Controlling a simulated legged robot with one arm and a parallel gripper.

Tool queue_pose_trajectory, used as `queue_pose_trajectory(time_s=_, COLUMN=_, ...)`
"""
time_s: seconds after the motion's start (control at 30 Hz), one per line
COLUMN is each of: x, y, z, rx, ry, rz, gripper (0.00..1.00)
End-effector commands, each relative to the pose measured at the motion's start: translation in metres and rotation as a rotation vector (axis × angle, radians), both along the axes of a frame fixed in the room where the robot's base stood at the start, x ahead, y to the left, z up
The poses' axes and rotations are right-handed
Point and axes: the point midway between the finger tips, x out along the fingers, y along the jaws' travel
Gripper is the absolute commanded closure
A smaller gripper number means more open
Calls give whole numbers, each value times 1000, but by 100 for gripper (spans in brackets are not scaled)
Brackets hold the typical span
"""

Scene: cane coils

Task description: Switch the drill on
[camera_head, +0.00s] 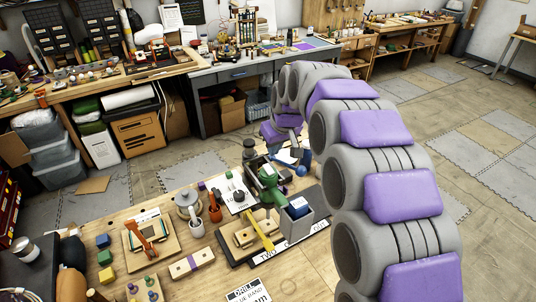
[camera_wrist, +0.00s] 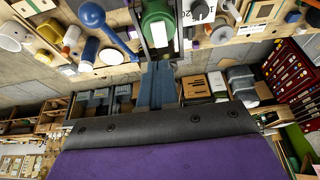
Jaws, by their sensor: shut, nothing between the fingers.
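A green machine, which looks like the drill (camera_head: 268,178), stands on the near workbench among small items in the head view. A grey box-shaped part is just right of it. In the wrist view a green rounded body (camera_wrist: 158,22), likely the same drill, is at the top centre. My gripper (camera_wrist: 157,66) shows there as two grey-blue fingers pressed together, empty, with their tips just below the green body. I cannot tell whether they touch it. In the head view my arm arcs over from the right, its far end behind the drill. I cannot make out a switch.
A yellow tool (camera_head: 260,230) lies in front of the drill on wooden pieces. A blue rod with a ball end (camera_wrist: 112,28) is left of the fingers in the wrist view. Open floor lies right.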

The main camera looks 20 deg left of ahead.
Motion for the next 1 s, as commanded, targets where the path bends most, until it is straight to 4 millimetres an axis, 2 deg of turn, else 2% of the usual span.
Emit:
queue_pose_trajectory(time_s=0.1, x=-9, y=-12, z=23, rx=2, ry=-1, rz=-1, gripper=100)
queue_pose_trajectory(time_s=0.3, x=-18, y=-21, z=45, rx=-1, ry=1, rz=-1, gripper=100)
queue_pose_trajectory(time_s=0.73, x=-21, y=-24, z=47, rx=-4, ry=6, rz=-5, gripper=100)
queue_pose_trajectory(time_s=0.87, x=-32, y=-48, z=40, rx=-14, ry=27, rz=-44, gripper=100)
queue_pose_trajectory(time_s=1.0, x=-62, y=-99, z=22, rx=-40, ry=81, rz=-131, gripper=100)
